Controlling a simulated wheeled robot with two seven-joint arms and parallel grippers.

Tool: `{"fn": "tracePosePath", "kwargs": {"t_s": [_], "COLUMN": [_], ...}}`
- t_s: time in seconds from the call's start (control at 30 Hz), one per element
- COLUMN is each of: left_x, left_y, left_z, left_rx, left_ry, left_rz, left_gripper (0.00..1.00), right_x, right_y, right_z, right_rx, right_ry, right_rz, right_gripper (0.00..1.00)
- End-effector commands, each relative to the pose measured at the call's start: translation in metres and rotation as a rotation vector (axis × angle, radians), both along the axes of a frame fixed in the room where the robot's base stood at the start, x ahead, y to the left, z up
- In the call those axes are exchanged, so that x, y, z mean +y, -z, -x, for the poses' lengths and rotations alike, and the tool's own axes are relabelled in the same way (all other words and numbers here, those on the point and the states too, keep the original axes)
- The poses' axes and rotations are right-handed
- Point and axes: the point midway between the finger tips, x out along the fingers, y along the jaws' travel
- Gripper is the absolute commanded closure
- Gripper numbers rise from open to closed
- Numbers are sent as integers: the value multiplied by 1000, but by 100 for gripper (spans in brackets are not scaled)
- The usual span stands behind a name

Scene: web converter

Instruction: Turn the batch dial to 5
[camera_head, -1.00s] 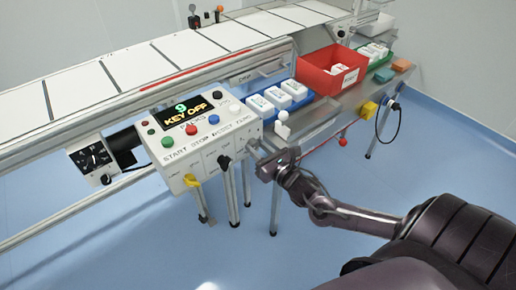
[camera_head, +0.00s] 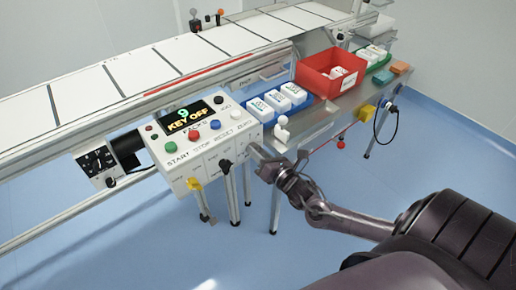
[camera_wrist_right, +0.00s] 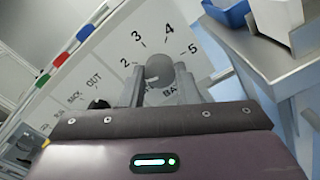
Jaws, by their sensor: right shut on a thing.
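The white control box (camera_head: 205,148) stands at the front of the machine, with a display reading a green 9 and yellow KEY OFF. My right gripper (camera_head: 257,152) is at the box's right end. In the right wrist view, my right gripper (camera_wrist_right: 160,84) is shut on the batch dial (camera_wrist_right: 159,68), a round grey knob, with one finger on each side. The printed numbers 2, 3, 4 and 5 arc above it, and its BA label is partly covered. I cannot make out where the dial's pointer stands. My left gripper is not in view.
Coloured buttons (camera_head: 192,135) and a yellow key-like part (camera_head: 194,184) are on the box. Blue tray (camera_head: 300,110) and red bin (camera_head: 318,80) sit on the side table to the right. The floor in front is clear.

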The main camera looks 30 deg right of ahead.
Motion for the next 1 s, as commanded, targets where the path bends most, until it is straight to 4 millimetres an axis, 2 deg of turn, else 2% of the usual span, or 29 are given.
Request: {"fn": "tracePosePath", "kwargs": {"t_s": [0.43, 1.0], "left_x": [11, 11], "left_y": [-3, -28], "left_z": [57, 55], "left_rx": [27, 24], "left_ry": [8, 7], "left_rz": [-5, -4], "left_gripper": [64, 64], "right_x": [1, 0], "right_y": [-3, -2], "right_z": [0, 0], "right_rx": [34, 77], "right_ry": [1, 3], "right_rz": [-426, -965], "right_gripper": [95, 95]}}
